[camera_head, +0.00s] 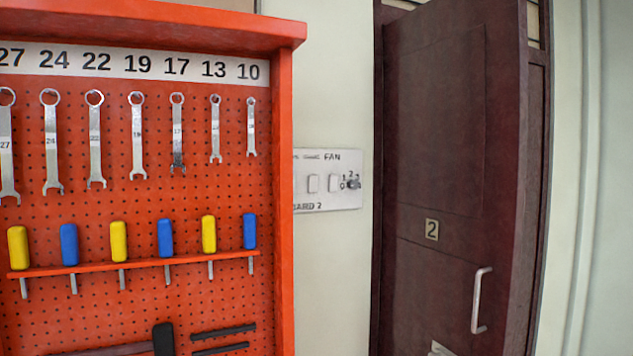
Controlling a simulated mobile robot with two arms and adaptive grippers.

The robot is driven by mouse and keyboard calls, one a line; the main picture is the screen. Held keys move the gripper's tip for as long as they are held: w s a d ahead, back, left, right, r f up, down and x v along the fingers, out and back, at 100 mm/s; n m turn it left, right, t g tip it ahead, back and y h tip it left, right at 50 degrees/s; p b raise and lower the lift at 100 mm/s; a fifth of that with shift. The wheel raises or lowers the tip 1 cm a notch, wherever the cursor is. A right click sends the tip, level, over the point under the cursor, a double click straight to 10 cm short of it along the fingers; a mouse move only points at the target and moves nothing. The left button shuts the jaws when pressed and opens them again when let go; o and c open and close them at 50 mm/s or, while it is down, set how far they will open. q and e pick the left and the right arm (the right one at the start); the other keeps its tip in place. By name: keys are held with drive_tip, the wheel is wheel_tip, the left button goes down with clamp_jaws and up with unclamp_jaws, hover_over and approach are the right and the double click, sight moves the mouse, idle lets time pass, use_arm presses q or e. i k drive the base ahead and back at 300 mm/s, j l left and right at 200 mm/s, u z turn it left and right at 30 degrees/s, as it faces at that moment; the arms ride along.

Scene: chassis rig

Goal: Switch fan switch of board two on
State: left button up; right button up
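A white switch board (328,198) labelled as board 2 is on the wall between the orange tool cabinet and the dark door. Its left part is hidden behind the cabinet edge. Two white rocker switches show on it, a left one (313,184) and a right one (333,183). A dark rotary knob (352,181) with numbers around it sits at the right, near the word FAN. The switches are too small to tell whether they are on or off. Neither of my grippers is in view.
An orange tool cabinet (284,200) with hanging wrenches and several yellow and blue-handled tools fills the left and juts out beside the board. A dark door (440,130) marked 2, with a metal handle (478,300), stands to the right.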

sight(334, 179)
drive_tip(key=i+l, duration=0.45)
drive_tip(key=l, duration=0.15)
drive_tip(key=i+l, duration=0.5)
drive_tip(key=l+u, duration=0.1)
drive_tip(key=u, duration=1.65)
